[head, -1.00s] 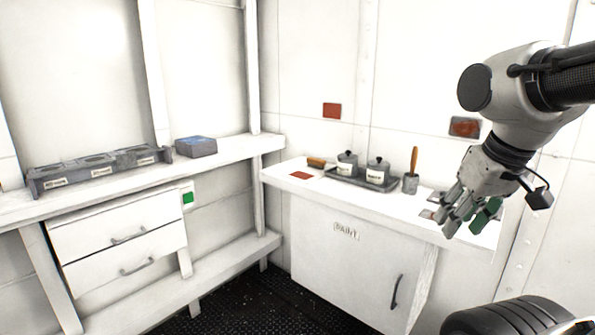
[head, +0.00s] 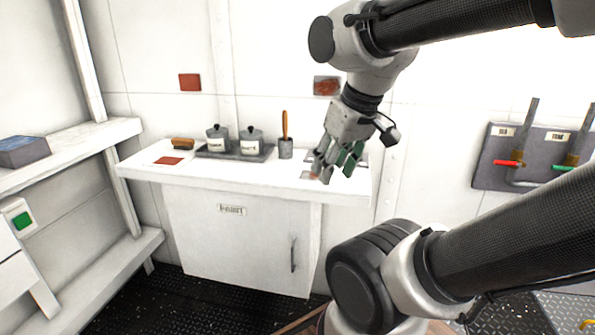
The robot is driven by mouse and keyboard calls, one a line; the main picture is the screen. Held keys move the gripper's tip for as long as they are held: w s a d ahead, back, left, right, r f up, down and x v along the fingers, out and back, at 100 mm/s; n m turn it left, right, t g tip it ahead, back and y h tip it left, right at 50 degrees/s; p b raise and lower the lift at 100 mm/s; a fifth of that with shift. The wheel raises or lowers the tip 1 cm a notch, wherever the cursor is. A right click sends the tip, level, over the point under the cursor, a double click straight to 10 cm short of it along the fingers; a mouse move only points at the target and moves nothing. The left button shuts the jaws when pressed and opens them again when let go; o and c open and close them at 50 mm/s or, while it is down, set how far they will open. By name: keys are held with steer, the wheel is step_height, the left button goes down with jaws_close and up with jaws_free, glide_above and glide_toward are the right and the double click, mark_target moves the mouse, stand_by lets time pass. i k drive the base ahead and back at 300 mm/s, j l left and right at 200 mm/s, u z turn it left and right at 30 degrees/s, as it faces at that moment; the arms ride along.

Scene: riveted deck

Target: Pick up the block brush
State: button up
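The block brush (head: 182,143) is a small brown block with a paler underside. It lies at the back left of the white paint counter (head: 240,182), left of the tray with pots. My gripper (head: 334,177) hangs fingers-down over the right end of the counter, well to the right of the brush. Its fingers are spread apart, with green pads showing on the right one, and I see nothing held between them. A small flat item (head: 308,175) on the counter shows partly beside the fingertips.
A dark tray (head: 237,153) holds two lidded pots (head: 217,138). A cup (head: 286,149) with an orange-handled brush stands right of it. A red patch (head: 167,161) lies before the block brush. Wall levers (head: 530,160) are at right.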

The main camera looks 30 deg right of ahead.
mark_target(178, 143)
steer(key=i+j+z, duration=0.2)
steer(key=i+j, duration=0.75)
steer(key=i+j+z, duration=0.15)
steer(key=i+j, duration=0.9)
